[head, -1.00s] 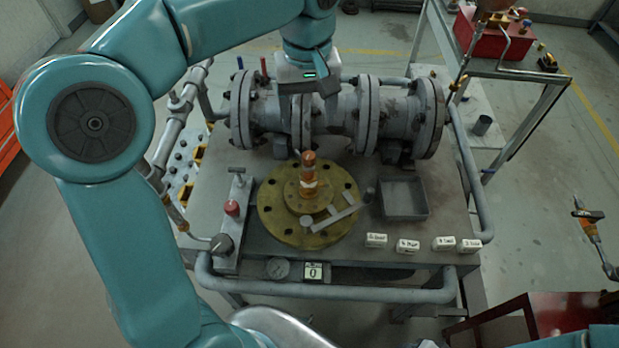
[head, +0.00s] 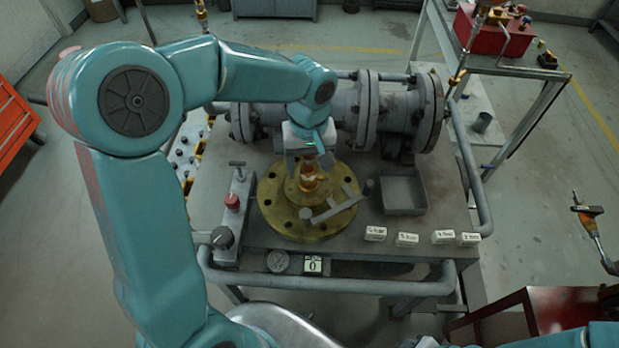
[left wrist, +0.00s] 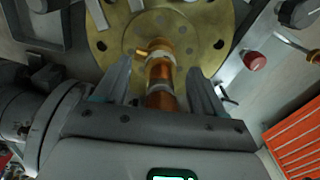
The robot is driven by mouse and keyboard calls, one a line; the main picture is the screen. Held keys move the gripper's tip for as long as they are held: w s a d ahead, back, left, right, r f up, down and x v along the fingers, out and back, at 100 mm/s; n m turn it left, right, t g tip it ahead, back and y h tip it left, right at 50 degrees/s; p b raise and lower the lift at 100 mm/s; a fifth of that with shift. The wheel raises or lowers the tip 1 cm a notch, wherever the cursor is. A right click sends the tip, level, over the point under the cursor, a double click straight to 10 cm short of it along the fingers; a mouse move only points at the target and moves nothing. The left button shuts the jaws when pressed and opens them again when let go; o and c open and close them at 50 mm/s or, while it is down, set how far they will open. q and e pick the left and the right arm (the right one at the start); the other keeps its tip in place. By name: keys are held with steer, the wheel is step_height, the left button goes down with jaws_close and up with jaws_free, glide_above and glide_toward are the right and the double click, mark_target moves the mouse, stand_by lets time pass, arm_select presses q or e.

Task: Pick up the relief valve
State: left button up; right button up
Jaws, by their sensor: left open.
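The relief valve (head: 309,181) is a copper-coloured upright cylinder with a pale band. It stands at the middle of the round brass flange (head: 275,207) on the bench. My left gripper (head: 308,163) is directly over it, pointing down, and hides its upper part in the head view. In the left wrist view the valve (left wrist: 160,72) lies between the two open fingers of the left gripper (left wrist: 160,66), with a gap visible on each side. A small side outlet shows near its far end. My right gripper is not in view.
A grey lever arm (head: 337,206) lies across the flange close to the valve. The large grey pipe valve (head: 395,108) is behind. An empty grey tray (head: 404,208) and several white labelled blocks (head: 407,240) are right of the flange. A red knob (head: 232,201) stands left.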

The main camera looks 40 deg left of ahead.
arm_select(q)
steer(key=shift+s, duration=0.1)
steer(key=shift+a+f, duration=0.1)
steer(key=shift+c, duration=0.9)
steer(key=shift+w, duration=0.2)
steer(key=c, duration=0.5)
steer(key=shift+s, duration=0.1)
jaws_close()
step_height(320, 180, up, 25)
steer(key=p, duration=0.6)
steer(key=shift+f, duration=0.2)
